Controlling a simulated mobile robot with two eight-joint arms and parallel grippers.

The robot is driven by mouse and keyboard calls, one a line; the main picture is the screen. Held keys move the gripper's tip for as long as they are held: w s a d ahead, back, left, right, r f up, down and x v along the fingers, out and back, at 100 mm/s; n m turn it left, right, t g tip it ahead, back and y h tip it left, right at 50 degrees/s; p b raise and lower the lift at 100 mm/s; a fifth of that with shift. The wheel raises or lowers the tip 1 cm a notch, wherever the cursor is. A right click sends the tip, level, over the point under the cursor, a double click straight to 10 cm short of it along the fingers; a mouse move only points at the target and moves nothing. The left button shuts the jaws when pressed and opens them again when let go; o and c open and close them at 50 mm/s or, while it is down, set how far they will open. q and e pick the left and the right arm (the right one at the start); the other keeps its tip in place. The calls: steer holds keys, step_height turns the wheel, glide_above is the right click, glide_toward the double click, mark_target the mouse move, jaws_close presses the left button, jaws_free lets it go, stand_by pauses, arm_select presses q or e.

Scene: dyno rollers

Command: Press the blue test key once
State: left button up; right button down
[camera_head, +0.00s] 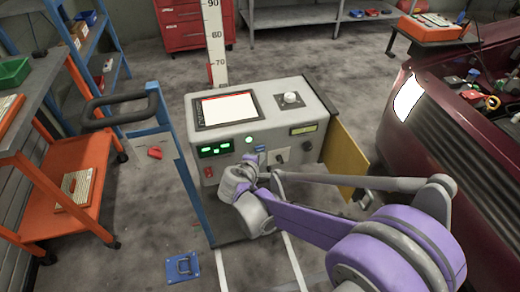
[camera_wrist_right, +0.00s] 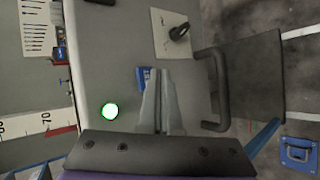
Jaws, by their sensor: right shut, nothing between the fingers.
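The blue test key (camera_head: 261,149) is a small blue block on the front face of the grey console (camera_head: 312,100), right of the lit green lamp (camera_head: 249,140). In the right wrist view the blue key (camera_wrist_right: 144,77) shows beside the fingertips, partly covered by them. My right gripper (camera_wrist_right: 164,74) is shut and empty, pointing at the console face close to the key. I cannot tell whether it touches the key. In the head view the right gripper (camera_head: 263,178) is partly hidden by its own wrist, just below the key. My left gripper is not in view.
A selector on a light plate (camera_head: 281,156) sits right of the key, and a red switch (camera_head: 208,172) is at lower left. A black handle (camera_wrist_right: 216,90) stands close by the gripper. The maroon car (camera_head: 440,140) is at right, an orange cart (camera_head: 70,195) at left.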

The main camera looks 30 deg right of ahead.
steer(key=shift+w, duration=0.1)
stand_by(0.7)
steer(key=shift+w+d, duration=0.15)
steer(key=shift+w, duration=0.2)
steer(key=shift+w, duration=0.35)
stand_by(0.6)
stand_by(0.3)
steer(key=shift+s, duration=0.8)
steer(key=s, duration=0.2)
steer(key=s+a+p, duration=0.1)
steer(key=s, duration=0.2)
steer(key=shift+a, duration=0.2)
stand_by(0.6)
